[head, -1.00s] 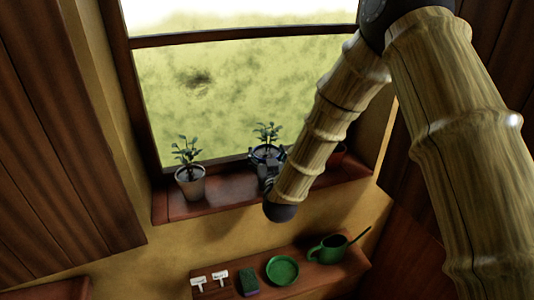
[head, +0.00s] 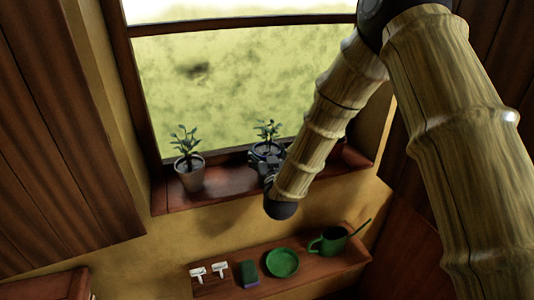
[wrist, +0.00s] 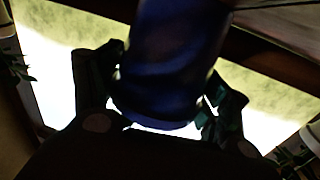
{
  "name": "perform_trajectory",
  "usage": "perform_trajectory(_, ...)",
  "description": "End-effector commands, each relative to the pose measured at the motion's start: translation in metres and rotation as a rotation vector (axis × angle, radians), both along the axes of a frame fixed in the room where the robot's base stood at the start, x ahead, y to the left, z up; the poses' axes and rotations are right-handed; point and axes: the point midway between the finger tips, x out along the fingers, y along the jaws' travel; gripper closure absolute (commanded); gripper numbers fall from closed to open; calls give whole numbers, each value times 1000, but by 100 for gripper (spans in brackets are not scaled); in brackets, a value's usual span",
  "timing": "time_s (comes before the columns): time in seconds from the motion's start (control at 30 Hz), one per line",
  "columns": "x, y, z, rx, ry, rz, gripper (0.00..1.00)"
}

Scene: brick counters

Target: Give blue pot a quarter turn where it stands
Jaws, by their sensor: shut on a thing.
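The blue pot (head: 259,148) holds a leafy plant and stands upright at the windowsill (head: 225,186). My gripper (head: 268,160) is in front of it and hides much of its body; whether its base touches the sill is hidden. In the wrist view the blue pot (wrist: 172,60) fills the middle, dark and shiny. The fingers of my gripper (wrist: 165,88) are shut on it, one on each side.
A pale grey pot (head: 190,180) with a plant stands on the sill to the left. Below, a shelf (head: 310,278) holds white labels (head: 209,272), a green sponge (head: 249,271), a green dish (head: 282,263) and a green watering can (head: 328,241). The window (head: 240,85) is behind.

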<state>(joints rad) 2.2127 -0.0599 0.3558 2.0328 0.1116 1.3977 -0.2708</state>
Motion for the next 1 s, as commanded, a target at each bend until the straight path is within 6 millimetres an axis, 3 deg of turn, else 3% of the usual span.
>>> perform_trajectory(0.03,0,0,1,0,-2,0,71)
perform_trajectory(0.07,0,0,1,0,-2,0,20)
perform_trajectory(0.17,0,0,1,0,-2,0,2)
perform_trajectory(0.67,-5,-1,-1,0,2,1,0)
perform_trajectory(1.0,-57,-8,0,-1,2,2,0)
